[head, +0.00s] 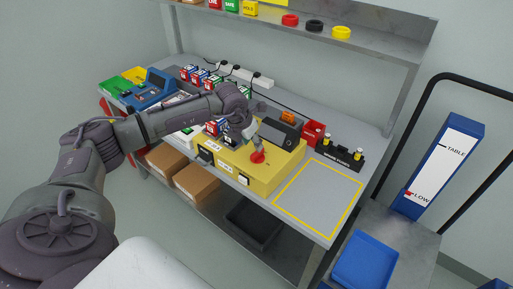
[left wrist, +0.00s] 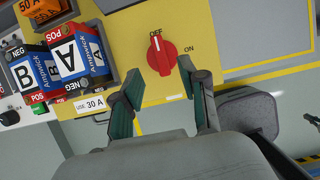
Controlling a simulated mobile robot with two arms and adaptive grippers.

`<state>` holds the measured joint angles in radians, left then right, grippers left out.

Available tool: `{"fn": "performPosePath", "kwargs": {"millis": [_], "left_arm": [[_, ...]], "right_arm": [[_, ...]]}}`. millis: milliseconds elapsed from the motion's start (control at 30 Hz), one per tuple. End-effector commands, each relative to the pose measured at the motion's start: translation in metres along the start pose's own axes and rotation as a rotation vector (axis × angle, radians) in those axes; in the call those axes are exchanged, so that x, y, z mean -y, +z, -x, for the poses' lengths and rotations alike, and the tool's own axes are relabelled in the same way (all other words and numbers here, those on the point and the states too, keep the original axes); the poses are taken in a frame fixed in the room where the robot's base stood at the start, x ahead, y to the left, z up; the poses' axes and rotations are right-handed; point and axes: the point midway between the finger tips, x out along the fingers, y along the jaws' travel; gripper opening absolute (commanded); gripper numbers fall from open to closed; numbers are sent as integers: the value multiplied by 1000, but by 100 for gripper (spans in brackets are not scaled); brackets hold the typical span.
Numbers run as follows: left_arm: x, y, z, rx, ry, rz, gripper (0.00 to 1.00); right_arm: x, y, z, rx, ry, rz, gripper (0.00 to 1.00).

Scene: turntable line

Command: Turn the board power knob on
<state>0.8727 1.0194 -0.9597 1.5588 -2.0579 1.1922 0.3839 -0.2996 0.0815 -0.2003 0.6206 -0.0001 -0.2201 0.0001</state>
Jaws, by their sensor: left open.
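The red board power knob (head: 258,157) sits on top of the yellow board (head: 271,176). In the left wrist view the knob (left wrist: 161,54) has a white mark pointing up at the OFF label; ON is printed to its right. My left gripper (head: 250,133) is open above the board, close to the knob. In the left wrist view its two fingers (left wrist: 162,82) stand apart with the knob between and just beyond their tips. I cannot tell if either finger touches it. My right gripper is not in view.
Batteries marked A (left wrist: 75,58) and B (left wrist: 28,75) stand on the board left of the knob. A red box (head: 313,132) and a black holder (head: 341,156) stand behind. A bare yellow-outlined area (head: 318,196) lies right of the board.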

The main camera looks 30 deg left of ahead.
Motion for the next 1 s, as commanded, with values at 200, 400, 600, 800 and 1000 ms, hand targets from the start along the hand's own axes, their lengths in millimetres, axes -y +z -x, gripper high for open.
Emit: {"fn": "performPosePath", "kwargs": {"millis": [200, 400, 600, 800, 1000], "left_arm": [[1, 0, -40, -2, -2, 0, 43], [1, 0, -58, -1, -1, -1, 43], [1, 0, -62, 0, -1, -2, 43], [1, 0, -62, 0, -1, -2, 31], [1, 0, -61, 0, -2, -2, 0]], "right_arm": [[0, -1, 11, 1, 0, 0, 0], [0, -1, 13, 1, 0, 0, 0], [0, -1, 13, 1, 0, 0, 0], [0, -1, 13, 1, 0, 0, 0], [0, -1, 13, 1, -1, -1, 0]]}}
